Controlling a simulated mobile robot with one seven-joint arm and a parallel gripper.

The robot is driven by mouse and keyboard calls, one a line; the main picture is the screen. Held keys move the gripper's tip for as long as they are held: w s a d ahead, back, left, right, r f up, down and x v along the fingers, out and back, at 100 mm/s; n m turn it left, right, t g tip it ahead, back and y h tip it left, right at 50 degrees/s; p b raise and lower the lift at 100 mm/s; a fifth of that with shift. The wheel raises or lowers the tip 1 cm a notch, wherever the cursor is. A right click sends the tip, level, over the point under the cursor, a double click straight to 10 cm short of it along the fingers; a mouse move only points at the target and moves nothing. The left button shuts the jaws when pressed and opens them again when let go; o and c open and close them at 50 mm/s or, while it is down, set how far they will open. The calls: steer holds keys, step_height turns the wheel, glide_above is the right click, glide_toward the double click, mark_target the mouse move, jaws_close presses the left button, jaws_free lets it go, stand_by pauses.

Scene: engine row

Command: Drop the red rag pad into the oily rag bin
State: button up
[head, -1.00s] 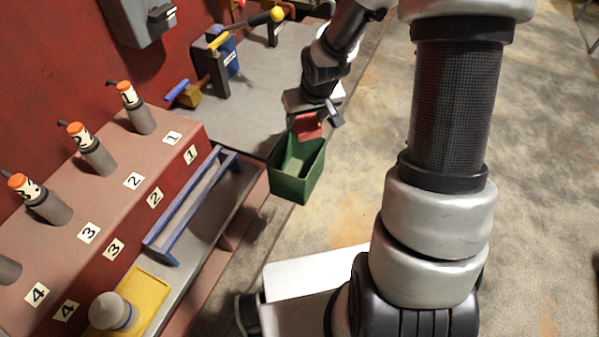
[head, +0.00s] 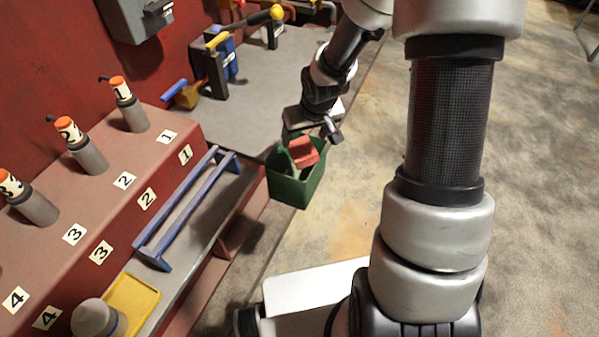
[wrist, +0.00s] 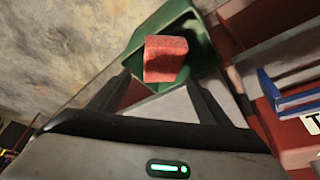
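The red rag pad (head: 303,151) is within the mouth of the green oily rag bin (head: 290,188), apart from my gripper. Whether it rests there or is still dropping I cannot tell. In the wrist view the pad (wrist: 166,58) lies beyond my fingertips, in front of the bin's green wall (wrist: 200,42). My gripper (wrist: 158,88) is open, its two fingers spread with nothing between them. In the head view my gripper (head: 322,135) is just above the bin, its far finger hidden.
The bin hangs at the end of the grey bench (head: 262,90). A blue-railed rack (head: 185,212), a yellow tray (head: 135,300) and a red ledge with several numbered orange-topped cylinders (head: 130,112) stand left. Open floor (head: 430,120) lies right.

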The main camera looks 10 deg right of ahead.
steer(key=a+p+v, duration=0.1)
steer(key=p+v, duration=0.5)
steer(key=v, duration=1.1)
steer(key=shift+d+r, duration=0.25)
steer(key=shift+d, duration=0.2)
